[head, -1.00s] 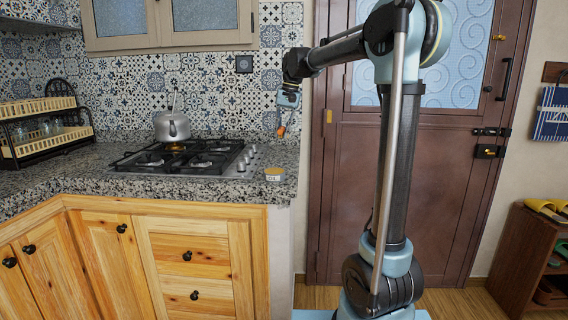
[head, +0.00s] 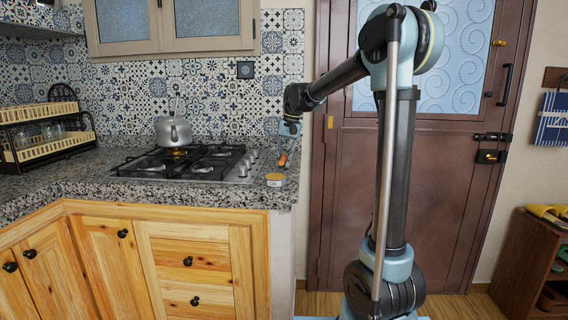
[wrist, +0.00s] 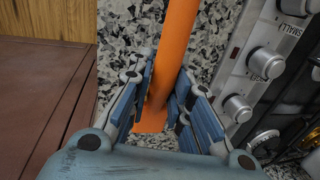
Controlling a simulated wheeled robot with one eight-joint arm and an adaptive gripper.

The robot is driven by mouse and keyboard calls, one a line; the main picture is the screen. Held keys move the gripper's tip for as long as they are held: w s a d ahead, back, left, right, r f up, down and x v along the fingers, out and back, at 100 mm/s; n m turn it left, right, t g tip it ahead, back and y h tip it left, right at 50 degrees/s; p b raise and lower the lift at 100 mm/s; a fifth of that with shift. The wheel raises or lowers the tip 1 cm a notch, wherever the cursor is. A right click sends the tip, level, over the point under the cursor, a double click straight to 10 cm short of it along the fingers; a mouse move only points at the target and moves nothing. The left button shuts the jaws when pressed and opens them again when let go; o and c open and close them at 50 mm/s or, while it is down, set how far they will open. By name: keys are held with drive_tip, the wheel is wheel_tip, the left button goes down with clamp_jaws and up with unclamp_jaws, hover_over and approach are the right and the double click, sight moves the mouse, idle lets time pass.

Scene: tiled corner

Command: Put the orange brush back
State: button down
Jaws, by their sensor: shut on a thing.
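My gripper (wrist: 165,85) is shut on the orange brush (wrist: 175,45), with blue finger pads on both sides of its smooth handle. In the head view the gripper (head: 287,138) hangs above the front right corner of the granite counter. The orange brush (head: 283,158) shows just below it, small and slightly tilted. A small round container (head: 275,181) with a tan top and a light, marked side stands on the counter just below the brush. The brush's bristle end cannot be made out.
The gas stove (head: 190,163) lies left of the container, its knobs (wrist: 266,63) close to the gripper in the wrist view. A metal kettle (head: 174,132) stands on it. The granite counter (head: 120,193) ends near the brown door (head: 340,200). A dish rack (head: 45,140) is far left.

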drive_tip(key=shift+f, duration=0.4)
drive_tip(key=c, duration=1.5)
unclamp_jaws()
drive_tip(key=shift+o, duration=0.2)
drive_tip(key=shift+r, duration=0.15)
wheel_tip(320, 180, up, 12)
drive_tip(key=d, duration=0.2)
drive_tip(key=shift+d+f, duration=0.15)
drive_tip(key=shift+f, duration=0.05)
drive_tip(key=s+d+f+t, duration=0.1)
drive_tip(key=s+d+f, duration=0.5)
drive_tip(key=s, duration=0.3)
drive_tip(key=s+d+f+h, duration=0.1)
drive_tip(key=s+d+f, duration=0.45)
drive_tip(key=s, duration=0.25)
drive_tip(key=s+d+f+t, duration=0.1)
drive_tip(key=s+d+f, duration=0.55)
drive_tip(key=s, duration=0.25)
drive_tip(key=s+d+f+h, duration=0.1)
drive_tip(key=s+d+f, duration=0.3)
drive_tip(key=s+f, duration=0.5)
wheel_tip(320, 180, down, 3)
drive_tip(key=shift+s+r+n, duration=0.15)
drive_tip(key=shift+s+n, duration=0.05)
drive_tip(key=shift+n, duration=0.2)
drive_tip(key=shift+d, duration=0.1)
